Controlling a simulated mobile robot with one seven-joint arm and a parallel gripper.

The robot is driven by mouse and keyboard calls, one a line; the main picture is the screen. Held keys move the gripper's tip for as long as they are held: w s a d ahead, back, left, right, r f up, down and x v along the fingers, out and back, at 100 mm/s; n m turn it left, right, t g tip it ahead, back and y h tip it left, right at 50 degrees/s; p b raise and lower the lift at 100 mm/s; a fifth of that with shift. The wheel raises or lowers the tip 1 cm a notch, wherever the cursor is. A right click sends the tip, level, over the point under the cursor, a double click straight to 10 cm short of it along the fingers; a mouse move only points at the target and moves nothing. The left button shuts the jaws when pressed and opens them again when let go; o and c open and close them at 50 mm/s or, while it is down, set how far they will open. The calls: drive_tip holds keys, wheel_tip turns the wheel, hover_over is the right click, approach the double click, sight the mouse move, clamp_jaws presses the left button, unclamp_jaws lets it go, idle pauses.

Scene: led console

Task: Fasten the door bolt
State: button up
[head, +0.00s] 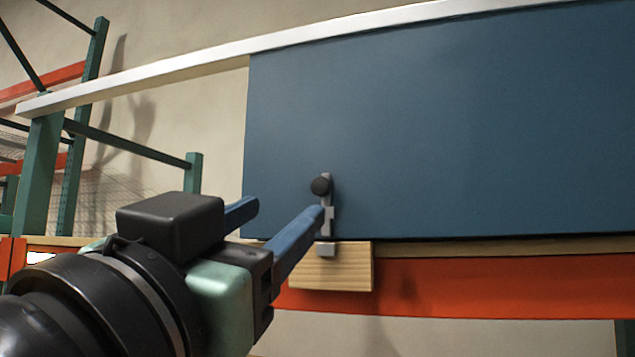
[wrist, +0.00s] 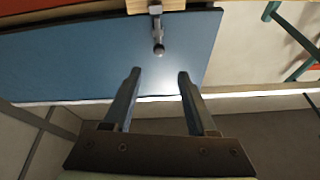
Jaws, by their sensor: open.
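The door bolt (head: 327,208) is a grey metal slide with a round black knob (head: 320,186), mounted upright near the lower left corner of the blue door (head: 440,120). A small grey catch (head: 326,249) sits below it on a wooden block (head: 345,272). In the wrist view the bolt (wrist: 157,30) and its knob (wrist: 158,49) lie beyond my fingertips, between their lines. My gripper (head: 280,210) is open and empty; it also shows in the wrist view (wrist: 158,75). One finger covers part of the bolt's left side in the head view. I cannot tell whether it touches.
An orange beam (head: 470,287) runs below the door, and a white rail (head: 200,65) runs along its top. Green rack posts (head: 40,165) stand at the left. The door face right of the bolt is clear.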

sight(319, 188)
drive_tip(key=p+x, duration=0.5)
drive_tip(key=x, duration=0.4)
drive_tip(key=shift+w+d+r+p, duration=0.15)
drive_tip(key=shift+w+r+p, duration=0.05)
drive_tip(key=shift+w+p, duration=0.1)
drive_tip(key=shift+w+d, duration=0.25)
drive_tip(key=shift+w, duration=0.4)
drive_tip(key=shift+r, duration=0.1)
clamp_jaws()
idle(0.3)
